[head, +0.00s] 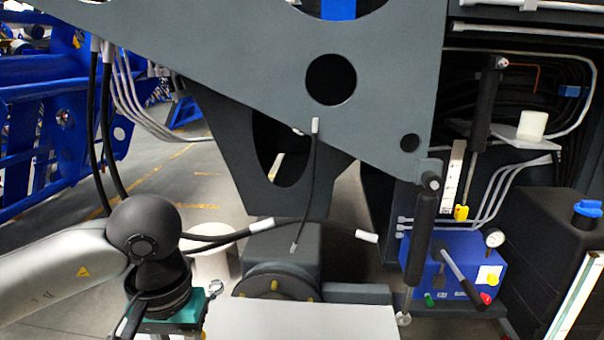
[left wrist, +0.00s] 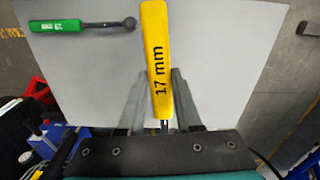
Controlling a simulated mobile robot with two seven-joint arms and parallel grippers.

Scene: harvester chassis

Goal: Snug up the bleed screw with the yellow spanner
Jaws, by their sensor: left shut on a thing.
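The yellow spanner (left wrist: 156,60), marked "17 mm", stands out between the fingers of my left gripper (left wrist: 160,74) in the left wrist view. The gripper is shut on it, and its lower end runs down towards the gripper's body. I cannot pick out the bleed screw for certain. A blue pump unit (head: 455,258) with a gauge, a lever and small red and green fittings stands at the right. My right gripper is not in view.
A pale flat top (head: 300,322) lies at the bottom centre. A green-handled tool (left wrist: 80,26) lies on a pale surface in the wrist view. The grey chassis plate (head: 270,75), a hanging black hose (head: 308,185) and a dark cylinder (head: 420,240) occupy the middle.

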